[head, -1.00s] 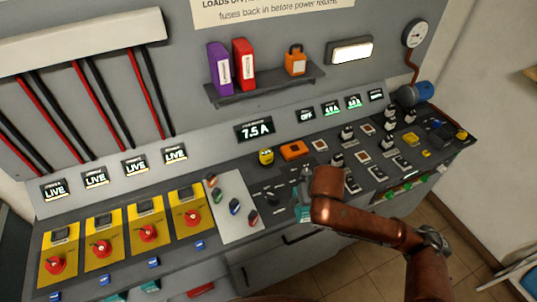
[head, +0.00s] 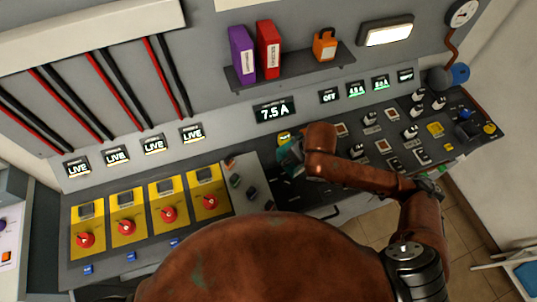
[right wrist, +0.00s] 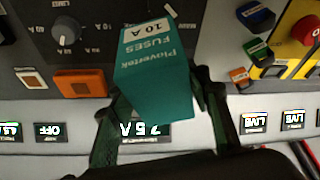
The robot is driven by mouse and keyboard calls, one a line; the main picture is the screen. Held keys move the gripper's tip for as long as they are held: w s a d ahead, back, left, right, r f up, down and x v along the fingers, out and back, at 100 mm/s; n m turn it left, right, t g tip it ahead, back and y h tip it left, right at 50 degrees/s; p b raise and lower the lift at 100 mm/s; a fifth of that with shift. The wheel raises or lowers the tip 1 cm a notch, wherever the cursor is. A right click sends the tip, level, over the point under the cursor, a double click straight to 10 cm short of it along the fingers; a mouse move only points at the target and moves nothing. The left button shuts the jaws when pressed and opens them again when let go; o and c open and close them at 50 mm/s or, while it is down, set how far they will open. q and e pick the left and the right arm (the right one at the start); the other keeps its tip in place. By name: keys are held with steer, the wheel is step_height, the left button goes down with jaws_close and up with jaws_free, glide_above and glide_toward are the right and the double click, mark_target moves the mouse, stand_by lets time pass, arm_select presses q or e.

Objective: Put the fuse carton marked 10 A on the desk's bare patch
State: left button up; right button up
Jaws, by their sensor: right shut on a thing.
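The teal fuse carton (right wrist: 155,75), marked 10 A, is between the fingers of my right gripper (right wrist: 160,115), which is shut on it. The carton is tilted in the right wrist view, with its label showing. In the head view my right gripper (head: 290,157) is over the desk (head: 290,192), and my wrist hides most of the carton. A pale section of desk (right wrist: 207,45) lies beside the carton in the right wrist view. I cannot tell which area is the bare patch. My left gripper is not in view.
Yellow switch units (head: 165,202) with red knobs line the desk's left side. Small coloured blocks (right wrist: 257,48) stand on the pale section. An orange box (right wrist: 80,83) and a dial (right wrist: 66,30) are close to the carton. A shelf (head: 290,72) holds binders above.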

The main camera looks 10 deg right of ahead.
mark_target(281, 153)
steer(key=s+a+r+n+g+y+p, duration=0.15)
steer(key=s+a+r+n+p, duration=0.25)
steer(key=s+a+n+p, duration=0.4)
steer(key=w+d+f, duration=0.1)
steer(key=w, duration=0.2)
steer(key=w+d+f+m+p, duration=0.1)
steer(key=w+f, duration=0.1)
steer(key=w, duration=0.1)
steer(key=w+d+f+m+p, duration=0.1)
steer(key=w, duration=0.2)
steer(key=shift+w+d+f, duration=0.25)
steer(key=shift+w, duration=0.15)
steer(key=shift+y, duration=0.25)
steer(key=w+f, duration=0.1)
steer(key=f, duration=0.1)
steer(key=w+f+p, duration=0.1)
steer(key=f, duration=0.2)
steer(key=w+d+f, duration=0.1)
steer(key=w+f, duration=0.1)
steer(key=shift+w+f+p, duration=0.1)
steer(key=shift+f+p, duration=0.25)
steer(key=shift+f, duration=0.4)
steer(key=o, duration=1.6)
steer(key=shift+f, duration=0.15)
steer(key=shift+o, duration=0.2)
